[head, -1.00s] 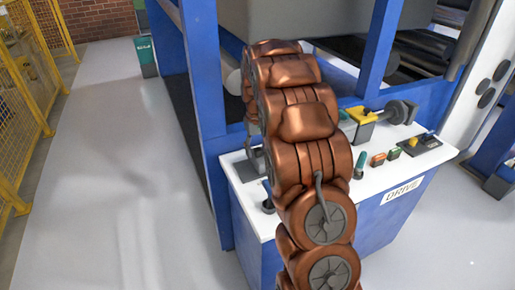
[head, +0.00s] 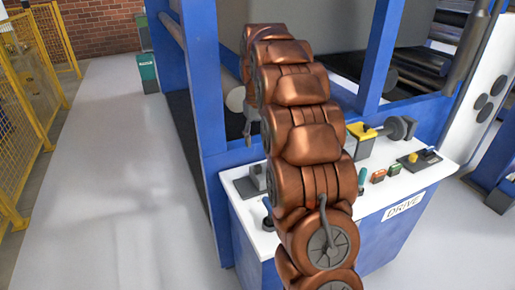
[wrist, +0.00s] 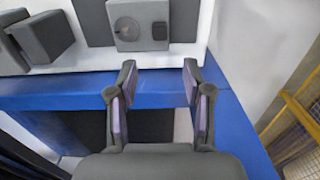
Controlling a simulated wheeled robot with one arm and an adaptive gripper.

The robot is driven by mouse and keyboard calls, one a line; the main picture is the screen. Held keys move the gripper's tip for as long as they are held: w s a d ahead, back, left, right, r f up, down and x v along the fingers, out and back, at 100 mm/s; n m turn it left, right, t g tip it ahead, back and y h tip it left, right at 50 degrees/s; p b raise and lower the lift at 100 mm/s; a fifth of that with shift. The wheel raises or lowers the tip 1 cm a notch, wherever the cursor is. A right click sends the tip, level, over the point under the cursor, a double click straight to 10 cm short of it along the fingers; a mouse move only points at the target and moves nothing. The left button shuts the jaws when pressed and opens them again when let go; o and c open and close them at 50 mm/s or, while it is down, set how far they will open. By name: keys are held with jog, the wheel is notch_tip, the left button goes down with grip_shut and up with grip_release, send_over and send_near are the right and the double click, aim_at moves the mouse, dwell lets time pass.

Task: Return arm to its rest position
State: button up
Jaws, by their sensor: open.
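My arm, copper-coloured and jointed, rises through the middle of the head view in front of the blue machine frame. My gripper (wrist: 158,85) shows in the wrist view with its two fingers apart and nothing between them. It is over the blue edge of the control bench, with a grey box with a round dial (wrist: 138,25) on the white top beyond the fingertips. In the head view the gripper cannot be made out clearly; the upper arm links hide part of the machine.
The white-topped control bench (head: 440,158) marked DRIVE carries a yellow block (head: 361,131), several buttons and levers. Blue posts (head: 203,75) stand close to my arm. Yellow fencing (head: 38,110) is at the left. The grey floor (head: 110,190) between is clear. A green bin (head: 147,72) stands farther back.

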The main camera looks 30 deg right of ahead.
jog(key=shift+r, duration=0.55)
jog(key=s+a+r+n+p, duration=0.1)
jog(key=s+a+r+p, duration=0.3)
jog(key=s+a, duration=1.1)
jog(key=s+a+f+g+p, duration=0.1)
jog(key=s+a, duration=0.2)
jog(key=s, duration=0.8)
jog(key=s+a+f+n+p, duration=0.1)
jog(key=s+a, duration=0.3)
jog(key=s, duration=0.7)
jog(key=shift+s+a+f+g+p, duration=0.2)
jog(key=shift+a+f+g+p, duration=0.15)
jog(key=shift+f, duration=0.25)
